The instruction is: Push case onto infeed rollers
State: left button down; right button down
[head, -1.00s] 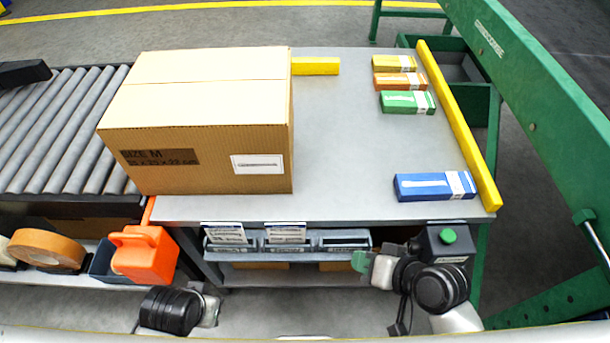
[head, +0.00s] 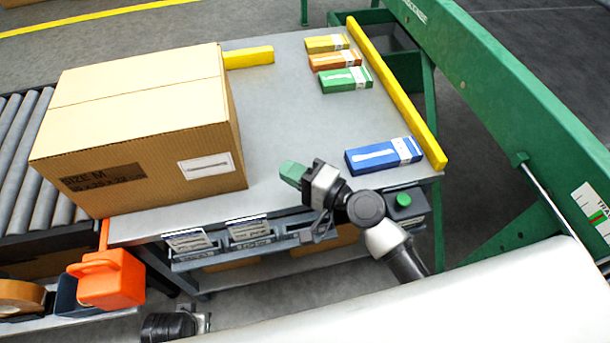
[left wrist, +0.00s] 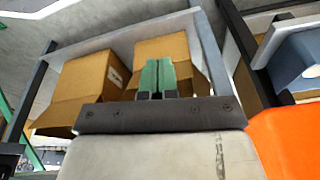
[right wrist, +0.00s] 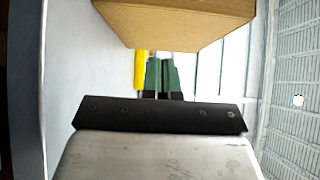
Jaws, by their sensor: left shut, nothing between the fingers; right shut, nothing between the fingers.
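The closed cardboard case (head: 140,125), marked SIZE M, sits at the left end of the grey table (head: 275,115), its left part over or beside the infeed rollers (head: 22,190). My right gripper (head: 290,172) is shut and empty, to the right of the case's front right corner and apart from it. In the right wrist view the case (right wrist: 180,22) is ahead of the green fingertips (right wrist: 161,75). My left gripper is low in front of the table; its fingers (left wrist: 157,78) are shut and empty in the left wrist view, facing cardboard boxes on a shelf.
Blue (head: 384,156), green (head: 345,79), orange (head: 335,59) and yellow (head: 326,43) cartons lie on the table's right side by a yellow rail (head: 396,92). A yellow bar (head: 249,58) is behind the case. An orange holder (head: 107,280) stands at front left. The table between case and cartons is clear.

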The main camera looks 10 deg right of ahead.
jog(key=x, duration=0.4)
jog(key=shift+a+p, duration=0.3)
jog(key=shift+a, duration=0.95)
pick_arm(q)
jog(key=shift+s+f, duration=0.2)
jog(key=shift+f, duration=0.6)
jog(key=shift+s+f, duration=0.15)
jog(key=shift+f, duration=0.6)
pick_arm(e)
jog(key=shift+a, duration=0.7)
